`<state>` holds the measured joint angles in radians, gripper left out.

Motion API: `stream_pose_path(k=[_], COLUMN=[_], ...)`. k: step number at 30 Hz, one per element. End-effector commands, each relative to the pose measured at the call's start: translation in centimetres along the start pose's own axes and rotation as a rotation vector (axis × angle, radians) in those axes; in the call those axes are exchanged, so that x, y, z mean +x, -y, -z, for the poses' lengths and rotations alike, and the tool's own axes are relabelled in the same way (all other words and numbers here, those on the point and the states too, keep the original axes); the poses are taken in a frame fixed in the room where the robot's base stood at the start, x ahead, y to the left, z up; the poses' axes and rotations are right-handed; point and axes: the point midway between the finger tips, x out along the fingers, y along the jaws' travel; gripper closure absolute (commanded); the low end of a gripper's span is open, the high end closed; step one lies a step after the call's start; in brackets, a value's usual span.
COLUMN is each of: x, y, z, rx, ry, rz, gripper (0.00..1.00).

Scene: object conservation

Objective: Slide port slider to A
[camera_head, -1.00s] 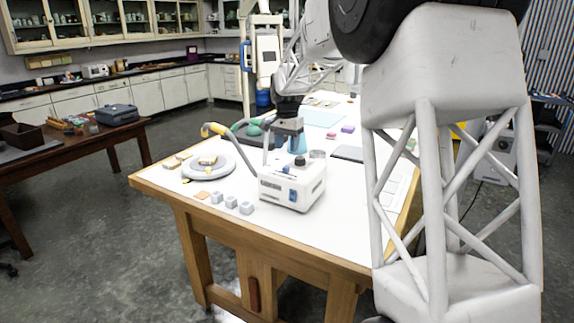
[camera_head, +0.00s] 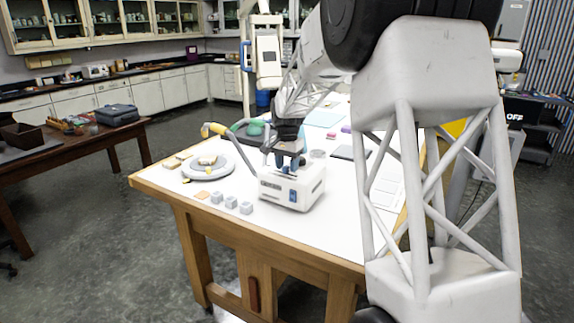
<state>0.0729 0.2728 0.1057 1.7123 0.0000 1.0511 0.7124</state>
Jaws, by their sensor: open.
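A white box-shaped device (camera_head: 284,194) stands on the white-topped table. It has a small blue control (camera_head: 293,196) on its front right face, which may be the port slider; its markings are too small to read. A grey hose with a yellow end (camera_head: 214,129) runs from its left side. My gripper (camera_head: 290,165) is just above the top of the device, pointing down. It partly hides the device's top, and I cannot tell whether it touches anything there.
Several small grey cubes (camera_head: 231,202) lie left of the device. A round grey plate (camera_head: 208,167) with a yellowish piece on it sits behind them. A dark flat pad (camera_head: 350,153) lies to the right. The table's front right area is clear.

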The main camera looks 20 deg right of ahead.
Motion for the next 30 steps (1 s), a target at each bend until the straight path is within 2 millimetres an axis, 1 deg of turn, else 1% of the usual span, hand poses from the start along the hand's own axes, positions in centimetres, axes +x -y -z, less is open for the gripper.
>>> stream_pose_path(k=[2,3,8,9,12,19,26,30], x=[0.0,0.0,0.0,0.0,0.0,0.0,0.0,-0.1], y=[0.0,0.0,0.0,0.0,0.0,0.2,3.0,3.5], z=[0.0,0.0,0.0,0.0,0.0,0.0,0.0,0.0], rx=[0.0,0.0,0.0,0.0,0.0,0.0,-0.002,0.0], ry=[0.0,0.0,0.0,0.0,0.0,0.0,-0.001,-0.001], rz=[0.0,0.0,0.0,0.0,0.0,0.0,0.001,0.001], gripper=[0.53,0.56,0.81,0.87,1.0,1.0,1.0,1.0])
